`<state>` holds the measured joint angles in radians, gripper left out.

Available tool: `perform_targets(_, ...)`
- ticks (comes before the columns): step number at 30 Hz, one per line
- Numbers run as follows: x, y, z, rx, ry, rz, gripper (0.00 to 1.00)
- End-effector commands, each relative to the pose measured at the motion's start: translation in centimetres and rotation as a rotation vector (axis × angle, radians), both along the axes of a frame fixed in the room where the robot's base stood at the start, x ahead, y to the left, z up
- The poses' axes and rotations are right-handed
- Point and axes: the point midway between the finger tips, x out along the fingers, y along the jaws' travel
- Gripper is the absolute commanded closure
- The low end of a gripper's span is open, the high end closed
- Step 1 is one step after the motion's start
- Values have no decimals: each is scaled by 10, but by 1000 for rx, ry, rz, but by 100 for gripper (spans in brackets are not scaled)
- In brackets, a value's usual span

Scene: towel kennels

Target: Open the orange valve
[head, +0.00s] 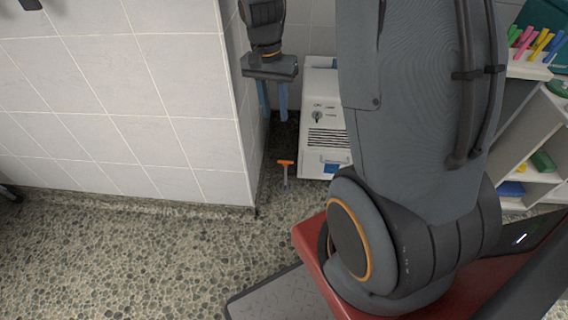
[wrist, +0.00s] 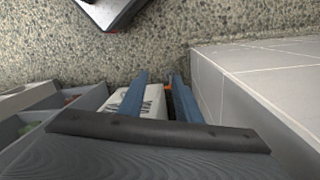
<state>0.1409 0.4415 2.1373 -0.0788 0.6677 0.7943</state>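The orange valve (head: 285,162) is a small T-shaped orange handle on a thin grey stem. It stands low by the floor, between the tiled wall corner and a white machine, in the head view. My gripper (head: 273,112) is above it, with two blue fingers pointing down. The fingers are apart, with nothing between them, and do not touch the valve. In the wrist view my gripper (wrist: 160,80) also shows its fingers spread. A small orange patch (wrist: 168,87) shows beside the right finger, probably the valve; the rest is hidden.
The white machine (head: 322,120) stands close to the right of the valve. The tiled wall (head: 190,110) is close on the left. Shelves (head: 530,170) with coloured items stand at the right. Pebbled floor (head: 150,260) is open in front.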

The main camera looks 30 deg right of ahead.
Motion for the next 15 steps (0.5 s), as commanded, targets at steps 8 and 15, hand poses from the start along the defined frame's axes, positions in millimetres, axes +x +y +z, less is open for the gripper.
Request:
perform_targets(8, 47, -29, -85, -16, 19, -275, 69)
perform_targets(15, 87, -58, -160, -23, 33, -556, 69)
